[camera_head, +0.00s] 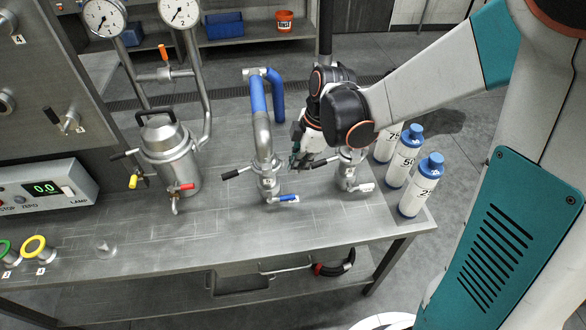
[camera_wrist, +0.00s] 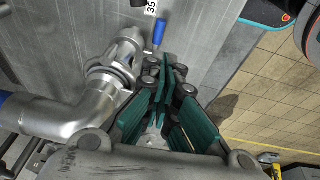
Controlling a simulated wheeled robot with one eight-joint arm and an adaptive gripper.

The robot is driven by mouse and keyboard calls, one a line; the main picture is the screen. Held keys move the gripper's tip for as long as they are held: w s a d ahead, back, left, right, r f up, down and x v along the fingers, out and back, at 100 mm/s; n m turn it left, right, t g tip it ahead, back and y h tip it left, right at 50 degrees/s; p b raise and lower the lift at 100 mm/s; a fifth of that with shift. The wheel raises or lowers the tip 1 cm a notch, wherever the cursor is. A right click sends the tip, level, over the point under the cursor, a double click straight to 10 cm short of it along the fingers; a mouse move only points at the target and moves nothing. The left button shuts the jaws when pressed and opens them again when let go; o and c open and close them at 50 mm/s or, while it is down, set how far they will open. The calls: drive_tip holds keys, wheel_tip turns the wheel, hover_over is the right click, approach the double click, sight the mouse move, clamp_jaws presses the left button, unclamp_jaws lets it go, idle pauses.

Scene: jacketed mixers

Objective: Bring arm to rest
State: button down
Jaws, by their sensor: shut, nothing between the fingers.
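My gripper (camera_head: 297,154) is over the steel bench (camera_head: 225,240), between the blue-sleeved pipe (camera_head: 261,118) and the valve (camera_head: 350,168) on the right. Its teal fingers (camera_wrist: 165,95) show in the wrist view, close together with nothing between them. In the wrist view a steel pipe elbow (camera_wrist: 85,120) and a valve fitting (camera_wrist: 115,65) lie just left of the fingers. From these views I cannot tell whether the gripper touches the pipework.
Several white bottles with blue caps (camera_head: 420,186) stand at the bench's right edge. A jacketed steel vessel (camera_head: 170,158) stands left of the pipe. A readout box (camera_head: 45,192) is at far left. The front of the bench is mostly clear.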

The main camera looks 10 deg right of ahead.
drive_tip(key=s+d+r+m+t+h+b, duration=0.1)
drive_tip(key=s+d+r+m+t, duration=0.2)
drive_tip(key=s+r+m, duration=0.3)
drive_tip(key=s+d+r+m+t+h+b, duration=0.1)
drive_tip(key=s+d+r+m+t, duration=0.2)
drive_tip(key=s+m, duration=0.5)
drive_tip(key=shift+s+d+r+m+h, duration=0.4)
drive_tip(key=shift+d+r+m, duration=0.25)
drive_tip(key=shift+r+m, duration=0.9)
drive_tip(key=shift+f, duration=0.2)
